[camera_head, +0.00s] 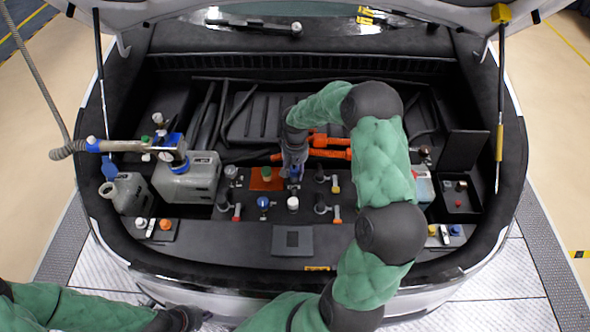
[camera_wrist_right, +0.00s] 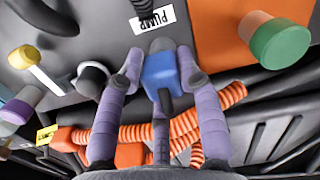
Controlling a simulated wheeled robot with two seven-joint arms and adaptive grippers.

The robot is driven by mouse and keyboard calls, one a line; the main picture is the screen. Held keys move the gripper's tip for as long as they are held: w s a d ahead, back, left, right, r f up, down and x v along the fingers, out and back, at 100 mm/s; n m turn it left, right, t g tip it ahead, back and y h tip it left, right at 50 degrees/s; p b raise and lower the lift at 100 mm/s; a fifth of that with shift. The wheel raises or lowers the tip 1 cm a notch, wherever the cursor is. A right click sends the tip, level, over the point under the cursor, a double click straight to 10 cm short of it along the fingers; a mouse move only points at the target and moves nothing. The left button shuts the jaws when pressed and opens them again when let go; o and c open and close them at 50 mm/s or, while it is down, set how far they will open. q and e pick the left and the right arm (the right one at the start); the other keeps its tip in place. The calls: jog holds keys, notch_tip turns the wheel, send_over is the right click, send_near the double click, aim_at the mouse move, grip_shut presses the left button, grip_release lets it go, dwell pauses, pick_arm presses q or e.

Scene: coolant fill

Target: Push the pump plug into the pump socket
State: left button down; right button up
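My right gripper (camera_head: 294,170) reaches down into the bay. A dark cable stub sticks out of the plug toward the camera. The plug's far end is close to the panel, just below the white PUMP label (camera_wrist_right: 152,18). The pump socket is hidden behind the plug, so I cannot tell how far the plug is seated. My left gripper (camera_head: 185,318) is low at the bottom left, cut off by the edge, its fingers unclear.
Several knobs and capped fittings stand in front. A grey canister (camera_head: 190,178) and a jug (camera_head: 130,192) are at the left, an open black box (camera_head: 460,190) at the right.

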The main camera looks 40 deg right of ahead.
jog(key=o, duration=0.4)
jog(key=shift+o, duration=0.2)
notch_tip(320, 180, up, 12)
jog(key=shift+w+d, duration=0.2)
jog(key=shift+w, duration=0.1)
dwell(0.5)
